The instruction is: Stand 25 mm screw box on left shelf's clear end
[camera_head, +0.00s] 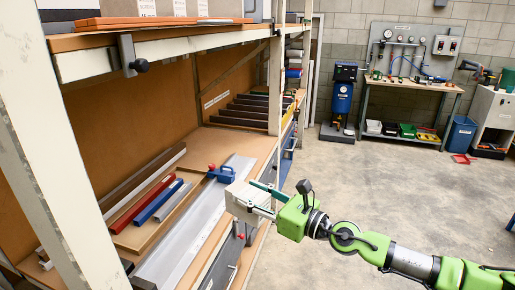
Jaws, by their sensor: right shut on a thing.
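My right gripper (262,199) is shut on a pale box (241,199), which I take to be the screw box; no size label on it is readable. It holds the box at the front edge of the left shelf's lower board (234,144). I cannot tell whether the box touches anything there. Part of the box is hidden behind the fingers. My left gripper is not in view.
Red and blue bars (140,204) and a long grey metal bar (192,232) lie on the board. A blue tool (222,174) stands close behind the box. Dark bars (243,113) fill the far end. A white upright (50,150) stands in front at left.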

